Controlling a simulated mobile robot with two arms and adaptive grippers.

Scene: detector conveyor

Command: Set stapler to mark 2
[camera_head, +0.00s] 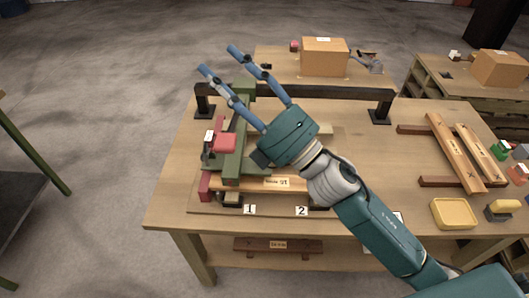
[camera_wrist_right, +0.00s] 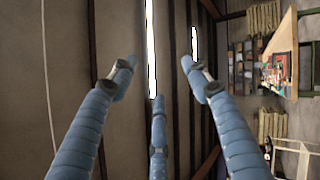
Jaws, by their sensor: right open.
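The stapler (camera_head: 234,165) looks like the green frame with a red block on the left of the wooden table. It stands over a light wooden bar with a small label (camera_head: 277,182), nearer mark 1 (camera_head: 249,210) than mark 2 (camera_head: 301,211). Mark 2 is a white card to the right of mark 1 at the board's front edge. My right gripper (camera_head: 219,61) is open and empty, its blue fingers raised above the stapler and pointing up and away. The hand covers part of the stapler's right side. The right wrist view shows the spread fingers (camera_wrist_right: 157,66) with nothing between them. My left gripper is out of view.
A dark rail (camera_head: 340,91) crosses the table behind the stapler. Planks (camera_head: 457,154) on supports, a yellow tray (camera_head: 453,213) and small coloured blocks lie at the right. A cardboard box (camera_head: 324,57) stands on the table behind. My right arm covers the table's front right.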

